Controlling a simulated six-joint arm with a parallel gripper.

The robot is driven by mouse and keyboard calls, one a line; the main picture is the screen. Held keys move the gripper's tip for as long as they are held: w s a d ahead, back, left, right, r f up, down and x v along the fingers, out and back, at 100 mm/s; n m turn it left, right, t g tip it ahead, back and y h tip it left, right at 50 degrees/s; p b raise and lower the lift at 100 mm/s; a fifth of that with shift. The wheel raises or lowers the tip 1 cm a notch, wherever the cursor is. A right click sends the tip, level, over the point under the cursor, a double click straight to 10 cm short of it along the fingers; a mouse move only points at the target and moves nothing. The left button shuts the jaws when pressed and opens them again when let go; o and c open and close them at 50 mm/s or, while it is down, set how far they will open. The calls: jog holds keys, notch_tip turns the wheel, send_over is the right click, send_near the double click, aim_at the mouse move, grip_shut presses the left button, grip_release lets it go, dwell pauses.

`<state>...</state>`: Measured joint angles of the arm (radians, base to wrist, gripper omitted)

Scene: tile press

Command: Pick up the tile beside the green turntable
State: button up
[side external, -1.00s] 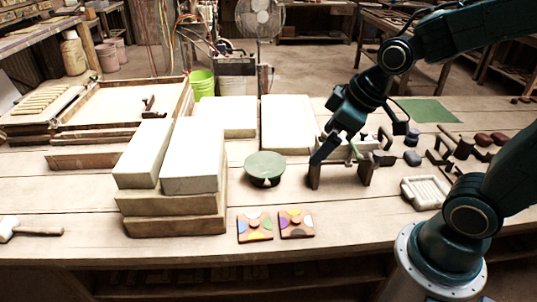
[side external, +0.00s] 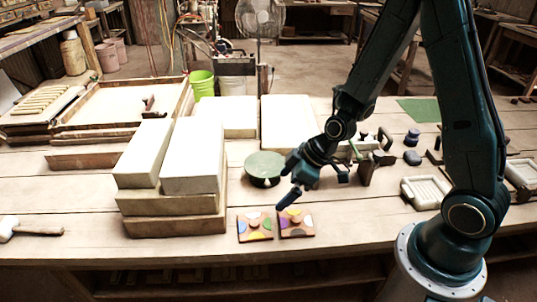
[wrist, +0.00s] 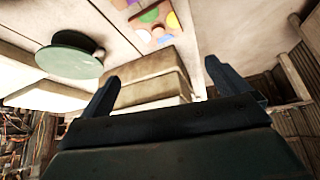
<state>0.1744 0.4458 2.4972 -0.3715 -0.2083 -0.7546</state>
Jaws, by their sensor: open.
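The round green turntable (side external: 265,166) stands in the middle of the bench. Two square tiles with coloured patches lie flat in front of it, a left tile (side external: 255,227) and a right tile (side external: 297,223), side by side with a small gap. My gripper (side external: 314,192) is open and empty, above the bench just right of the turntable and above and behind the right tile. In the wrist view, the fingers of my gripper (wrist: 161,74) are spread. The turntable (wrist: 69,56) shows at left and a tile (wrist: 158,20) is partly cut off at the top.
Large pale blocks (side external: 192,158) are stacked left of the turntable and tiles. Another pale block (side external: 288,122) lies behind. A wooden fixture (side external: 365,165) stands right of my gripper, partly hidden.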

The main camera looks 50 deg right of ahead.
notch_tip(320, 180, down, 4)
jog(key=shift+w+r, duration=0.1)
jog(key=shift+w, duration=0.1)
send_near(256, 222)
jog(key=shift+x, duration=2.1)
jog(key=shift+x, duration=2.6)
jog(key=c, duration=0.8)
